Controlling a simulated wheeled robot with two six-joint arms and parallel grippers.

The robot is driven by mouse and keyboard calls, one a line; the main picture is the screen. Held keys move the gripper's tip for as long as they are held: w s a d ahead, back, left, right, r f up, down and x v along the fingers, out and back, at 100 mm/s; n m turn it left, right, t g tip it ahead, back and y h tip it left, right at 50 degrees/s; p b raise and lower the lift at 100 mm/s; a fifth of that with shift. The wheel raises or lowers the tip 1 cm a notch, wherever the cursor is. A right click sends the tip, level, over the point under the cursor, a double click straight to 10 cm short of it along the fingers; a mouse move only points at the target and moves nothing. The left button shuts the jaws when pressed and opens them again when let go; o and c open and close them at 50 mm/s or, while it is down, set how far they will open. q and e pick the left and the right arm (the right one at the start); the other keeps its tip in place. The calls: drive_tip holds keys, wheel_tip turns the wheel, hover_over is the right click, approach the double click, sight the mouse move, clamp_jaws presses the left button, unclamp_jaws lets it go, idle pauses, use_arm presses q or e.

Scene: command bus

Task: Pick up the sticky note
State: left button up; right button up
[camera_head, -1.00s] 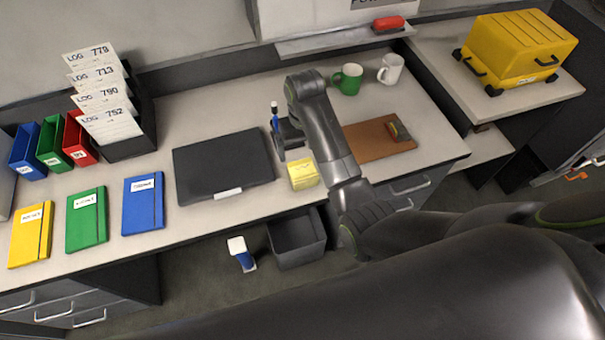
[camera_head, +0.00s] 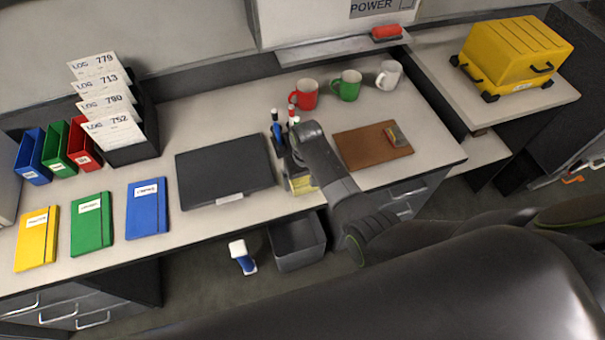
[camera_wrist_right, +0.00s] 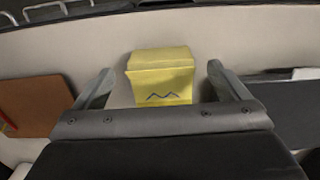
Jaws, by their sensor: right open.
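The sticky note (camera_head: 302,185) is a small yellow block near the front edge of the desk, partly hidden by my right gripper in the head view. In the right wrist view the sticky note (camera_wrist_right: 160,78) stands between the two fingers, with a dark zigzag mark on its face. My right gripper (camera_wrist_right: 160,68) is open, with a visible gap between the note and each finger. In the head view my right gripper (camera_head: 298,168) is over the note. My left gripper is not in view.
A black closed folder or laptop (camera_head: 224,166) lies left of the note. A brown board (camera_head: 368,146) lies right. A pen holder (camera_head: 279,138) stands behind. Red (camera_head: 305,94), green (camera_head: 347,85) and white (camera_head: 389,74) mugs stand farther back. A grey bin (camera_head: 297,243) is below the desk edge.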

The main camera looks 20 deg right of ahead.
drive_tip(key=shift+f, duration=0.15)
drive_tip(key=c, duration=1.1)
